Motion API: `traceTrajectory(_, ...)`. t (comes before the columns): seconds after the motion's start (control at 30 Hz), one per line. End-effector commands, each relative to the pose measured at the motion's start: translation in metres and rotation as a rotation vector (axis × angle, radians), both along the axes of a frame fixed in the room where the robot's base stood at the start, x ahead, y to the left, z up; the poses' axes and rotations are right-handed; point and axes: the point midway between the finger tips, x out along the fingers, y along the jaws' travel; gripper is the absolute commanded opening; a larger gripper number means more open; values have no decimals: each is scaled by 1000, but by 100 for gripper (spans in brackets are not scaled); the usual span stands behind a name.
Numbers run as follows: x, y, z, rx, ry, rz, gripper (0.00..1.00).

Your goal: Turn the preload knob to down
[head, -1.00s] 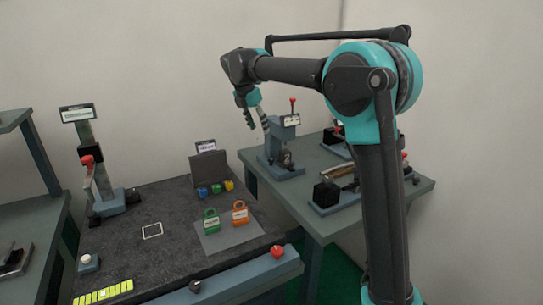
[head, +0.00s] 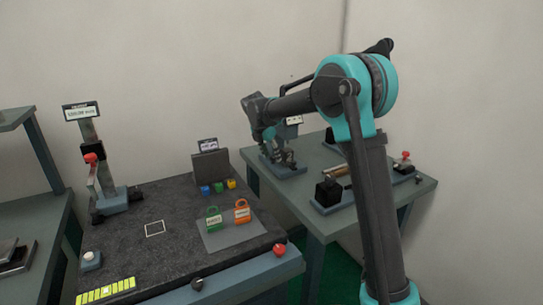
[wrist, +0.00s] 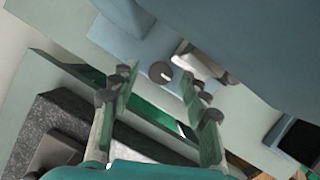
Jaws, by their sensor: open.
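A round dark knob (wrist: 160,72) with a pale mark shows in the wrist view, on a blue-grey fixture base (wrist: 135,45). I take it for the preload knob; its lettering cannot be read. My gripper (wrist: 158,84) is open, its two fingers apart on either side of the knob in the picture. I see no contact, and the gap in depth cannot be judged. In the head view my gripper (head: 277,152) points down at the fixture on the back right bench (head: 325,163). There my arm and gripper hide most of the fixture and its knob.
A dark-topped bench (head: 180,237) at the left front carries green and orange padlocks and a post with a red-knobbed lever (head: 91,158). A black block (head: 328,192) stands on a base right of the fixture. A wall closes the back.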

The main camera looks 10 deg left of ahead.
Motion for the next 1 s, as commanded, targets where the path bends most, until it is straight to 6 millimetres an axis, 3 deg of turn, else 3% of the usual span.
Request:
traceTrajectory(0.3, 1, 0, -3, 0, 0, 0, 46)
traceTrajectory(0.7, 1, 0, -3, 0, 0, 0, 0)
traceTrajectory(1.0, 1, 1, -3, 1, -1, -31, 0)
